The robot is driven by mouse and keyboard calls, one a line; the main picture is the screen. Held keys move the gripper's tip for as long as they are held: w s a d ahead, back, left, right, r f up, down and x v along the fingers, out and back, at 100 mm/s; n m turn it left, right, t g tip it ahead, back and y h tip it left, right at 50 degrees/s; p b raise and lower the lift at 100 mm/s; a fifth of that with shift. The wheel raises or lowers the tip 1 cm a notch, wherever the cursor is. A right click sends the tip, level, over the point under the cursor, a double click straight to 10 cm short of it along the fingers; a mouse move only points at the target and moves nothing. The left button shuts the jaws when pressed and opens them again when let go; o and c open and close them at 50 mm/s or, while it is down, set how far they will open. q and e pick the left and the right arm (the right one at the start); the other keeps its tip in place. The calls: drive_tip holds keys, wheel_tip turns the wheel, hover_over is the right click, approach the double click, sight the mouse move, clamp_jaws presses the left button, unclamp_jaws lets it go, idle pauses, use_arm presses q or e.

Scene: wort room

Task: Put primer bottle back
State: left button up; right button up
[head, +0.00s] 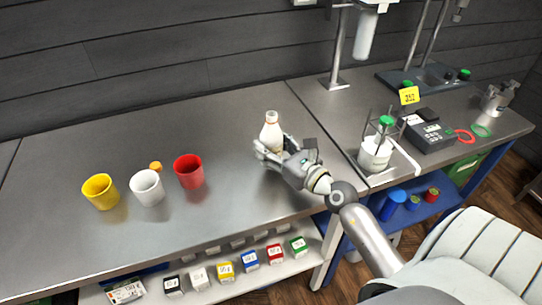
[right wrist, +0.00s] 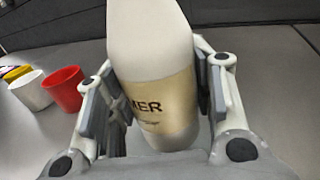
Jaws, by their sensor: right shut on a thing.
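The primer bottle (head: 270,133) is white with a tan label and stands upright at the steel counter, towards its back. In the right wrist view the bottle (right wrist: 160,85) fills the space between the fingers, and its label shows the letters "MER". My right gripper (head: 268,151) is shut on the bottle's body, with a finger on either side. The bottle's base is partly hidden by the gripper, so I cannot tell whether it touches the counter. My left gripper is not in view.
Yellow (head: 101,191), white (head: 147,187) and red (head: 189,171) cups stand to the left, with a small orange object (head: 155,166) behind them. A metal stand (head: 335,80) rises behind right. A white beaker (head: 375,153) stands right. The counter's middle is clear.

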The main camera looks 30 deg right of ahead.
drive_tip(key=shift+f+b, duration=0.35)
drive_tip(key=shift+f, duration=1)
drive_tip(key=shift+f, duration=0.15)
drive_tip(key=o, duration=1.1)
drive_tip(key=shift+o, duration=0.2)
